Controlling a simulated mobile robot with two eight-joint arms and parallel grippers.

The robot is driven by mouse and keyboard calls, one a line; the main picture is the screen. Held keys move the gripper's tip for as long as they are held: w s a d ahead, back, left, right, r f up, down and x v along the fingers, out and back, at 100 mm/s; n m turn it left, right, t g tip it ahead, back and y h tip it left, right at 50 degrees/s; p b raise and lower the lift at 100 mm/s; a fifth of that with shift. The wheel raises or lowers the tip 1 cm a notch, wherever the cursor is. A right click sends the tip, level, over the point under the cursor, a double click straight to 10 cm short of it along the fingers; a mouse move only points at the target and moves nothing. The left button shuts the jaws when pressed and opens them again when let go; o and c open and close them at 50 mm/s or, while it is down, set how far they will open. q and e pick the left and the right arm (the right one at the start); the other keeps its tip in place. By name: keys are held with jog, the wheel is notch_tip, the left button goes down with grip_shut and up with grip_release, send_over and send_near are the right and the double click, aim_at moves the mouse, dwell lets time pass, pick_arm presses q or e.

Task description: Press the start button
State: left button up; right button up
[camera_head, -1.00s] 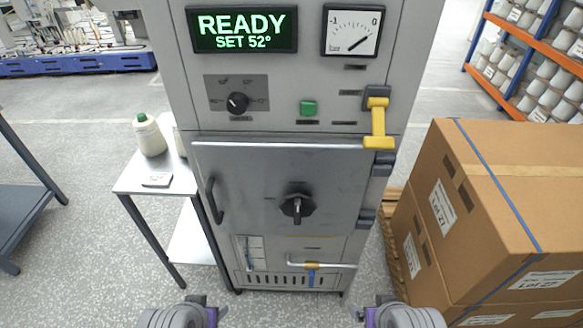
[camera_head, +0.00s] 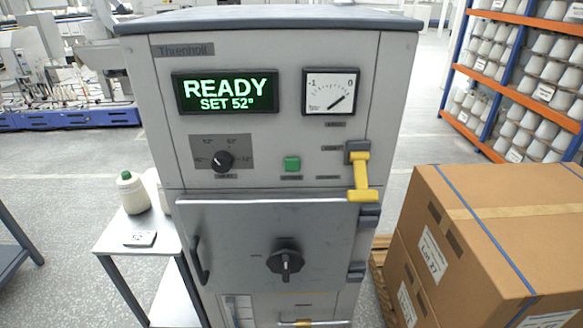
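A grey machine cabinet (camera_head: 270,55) stands upright in front of me. The green display (camera_head: 225,91) reads "READY SET 52°". A black selector knob (camera_head: 223,161) is left of the button. A yellow lever (camera_head: 361,178) hangs down at the panel's right side. The door (camera_head: 262,225) below looks closed, with a black central knob (camera_head: 285,262). Neither of my grippers shows in the view now.
A side table (camera_head: 110,240) at left holds a bottle with a green cap (camera_head: 133,192) and a small tag (camera_head: 140,239). Stacked cardboard boxes (camera_head: 480,230) stand close at right. Shelves with cones (camera_head: 520,80) are behind. A dial gauge (camera_head: 331,92) is right of the display.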

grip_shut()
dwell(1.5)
